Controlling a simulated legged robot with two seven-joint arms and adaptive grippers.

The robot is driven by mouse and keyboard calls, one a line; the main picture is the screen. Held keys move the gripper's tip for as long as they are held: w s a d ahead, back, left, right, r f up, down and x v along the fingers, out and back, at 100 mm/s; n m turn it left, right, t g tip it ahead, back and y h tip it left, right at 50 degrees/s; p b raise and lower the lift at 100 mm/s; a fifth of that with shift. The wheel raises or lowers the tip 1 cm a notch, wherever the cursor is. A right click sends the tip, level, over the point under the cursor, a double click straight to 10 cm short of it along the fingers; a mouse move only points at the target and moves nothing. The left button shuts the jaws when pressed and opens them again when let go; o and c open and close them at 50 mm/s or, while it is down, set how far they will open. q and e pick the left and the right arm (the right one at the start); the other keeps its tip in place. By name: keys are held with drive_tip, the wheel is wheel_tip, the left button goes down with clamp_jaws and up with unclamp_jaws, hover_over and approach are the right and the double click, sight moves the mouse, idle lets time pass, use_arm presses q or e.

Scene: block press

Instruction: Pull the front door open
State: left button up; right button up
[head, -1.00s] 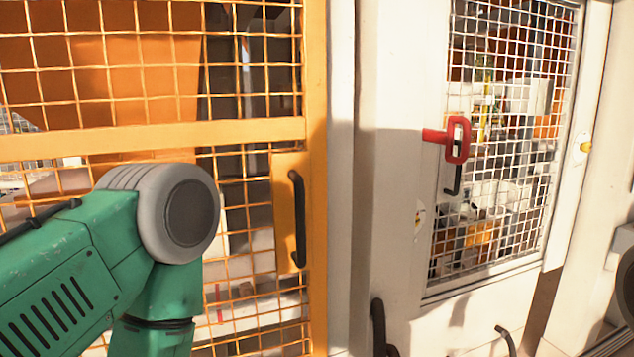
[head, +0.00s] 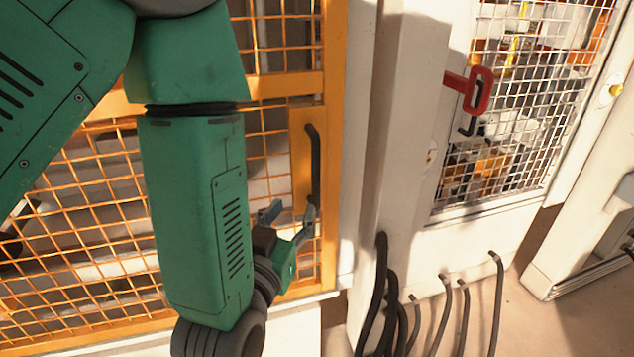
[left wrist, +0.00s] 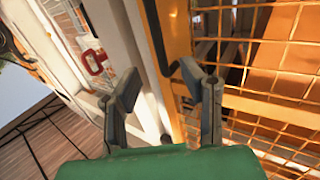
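The orange mesh door (head: 331,120) fills the left half of the head view and looks shut. Its black bar handle (head: 314,165) stands upright on an orange plate near the door's right edge. My left gripper (head: 290,213) is open and empty, just below and left of the handle's lower end. In the left wrist view my left gripper (left wrist: 168,92) has its two fingers spread apart. A dark piece that looks like the handle (left wrist: 190,68) is next to the right fingertip there. I cannot tell whether they touch. My right gripper is not in view.
A white post (head: 400,110) stands right of the orange door. Beyond it is a white mesh panel (head: 510,140) with a red latch (head: 475,92). Several black cables (head: 378,300) rise at the post's foot. Open floor (head: 520,310) shows at the lower right.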

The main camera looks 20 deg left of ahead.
sight(315, 176)
use_arm(q)
drive_tip(key=w+b, duration=0.4)
drive_tip(key=w, duration=0.8)
drive_tip(key=shift+w, duration=0.2)
drive_tip(key=shift+d, duration=0.1)
clamp_jaws()
